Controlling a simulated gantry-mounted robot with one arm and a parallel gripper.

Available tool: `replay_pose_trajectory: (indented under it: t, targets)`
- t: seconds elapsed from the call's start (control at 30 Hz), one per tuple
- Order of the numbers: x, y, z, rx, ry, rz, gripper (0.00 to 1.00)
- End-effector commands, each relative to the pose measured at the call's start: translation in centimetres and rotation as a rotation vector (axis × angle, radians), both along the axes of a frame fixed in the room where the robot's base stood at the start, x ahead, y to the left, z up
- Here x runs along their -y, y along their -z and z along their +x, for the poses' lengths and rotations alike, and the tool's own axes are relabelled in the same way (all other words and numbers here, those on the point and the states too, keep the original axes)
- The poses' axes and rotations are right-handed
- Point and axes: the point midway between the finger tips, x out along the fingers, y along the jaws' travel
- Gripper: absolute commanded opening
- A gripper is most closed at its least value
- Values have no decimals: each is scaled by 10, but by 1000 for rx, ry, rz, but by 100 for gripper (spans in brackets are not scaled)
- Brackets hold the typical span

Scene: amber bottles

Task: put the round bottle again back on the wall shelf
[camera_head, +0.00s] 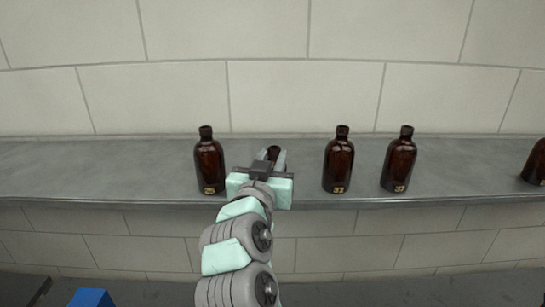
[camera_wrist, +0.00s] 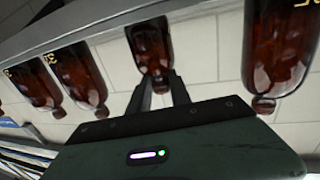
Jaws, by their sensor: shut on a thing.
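My gripper (camera_head: 272,160) is over the grey wall shelf (camera_head: 120,172) and shut on a dark amber round bottle (camera_head: 273,152). Only the bottle's dark top shows in the head view; my gripper hides the rest. In the wrist view, which is turned upside down, the bottle (camera_wrist: 149,42) hangs neck-down in the picture, with my gripper's fingers (camera_wrist: 160,88) on both sides of its neck. It looks upright, in line with the other bottles. I cannot tell whether its base touches the shelf.
An amber bottle marked 25 (camera_head: 209,162) stands close to the left of my gripper. Bottles marked 33 (camera_head: 338,162) and 37 (camera_head: 399,161) stand to the right, and another (camera_head: 535,163) at the far right edge. A tiled wall (camera_head: 270,95) rises behind. The shelf's left end is clear.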

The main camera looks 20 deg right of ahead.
Motion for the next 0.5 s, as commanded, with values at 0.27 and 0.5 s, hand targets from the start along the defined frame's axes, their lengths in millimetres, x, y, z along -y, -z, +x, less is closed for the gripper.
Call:
replay_pose_trajectory:
  t: [0.27, 0.5]
  targets:
    - [0, 3, 0, 1, 0, -1, 26]
    - [0, 3, 0, 0, 0, 0, 45]
